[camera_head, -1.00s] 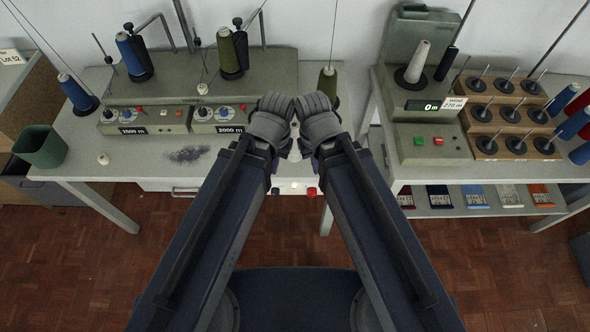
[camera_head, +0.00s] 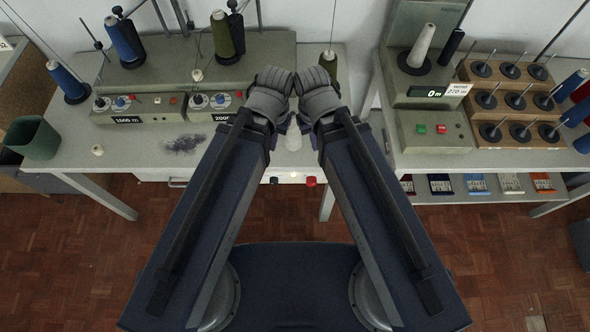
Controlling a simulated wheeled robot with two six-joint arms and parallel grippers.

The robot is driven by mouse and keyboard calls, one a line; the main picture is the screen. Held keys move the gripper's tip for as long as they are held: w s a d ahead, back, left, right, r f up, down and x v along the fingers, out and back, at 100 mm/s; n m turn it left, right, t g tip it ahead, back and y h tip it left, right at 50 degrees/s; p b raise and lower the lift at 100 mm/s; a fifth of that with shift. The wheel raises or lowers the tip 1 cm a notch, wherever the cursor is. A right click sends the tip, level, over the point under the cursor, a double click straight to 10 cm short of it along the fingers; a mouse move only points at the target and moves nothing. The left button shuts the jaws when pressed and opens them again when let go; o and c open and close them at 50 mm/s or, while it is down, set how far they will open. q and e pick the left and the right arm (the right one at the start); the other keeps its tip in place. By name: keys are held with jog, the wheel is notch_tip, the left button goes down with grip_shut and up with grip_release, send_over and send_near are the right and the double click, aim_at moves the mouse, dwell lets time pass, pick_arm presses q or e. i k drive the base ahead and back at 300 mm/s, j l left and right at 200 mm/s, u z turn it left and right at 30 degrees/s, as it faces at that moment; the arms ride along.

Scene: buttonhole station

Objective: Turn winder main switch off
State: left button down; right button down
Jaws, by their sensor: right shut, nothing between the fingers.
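I cannot tell which control is the main switch. My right gripper (camera_head: 304,125) is shut and empty, above the table edge. My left gripper (camera_head: 279,130) is beside it, mostly hidden by its wrist, so its jaw state is unclear. Neither visibly touches a control.
On the right table, a machine (camera_head: 433,130) has a 0 m display and green and red buttons. A wooden spool rack (camera_head: 510,105) stands beside it. A green bin (camera_head: 32,138) and a dark lint patch (camera_head: 184,143) are at the left. The table fronts are mostly clear.

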aim_at(311, 181)
jog(key=k+l, duration=0.15)
jog(key=k, duration=0.5)
jog(key=k+l, duration=0.15)
jog(key=k, duration=0.5)
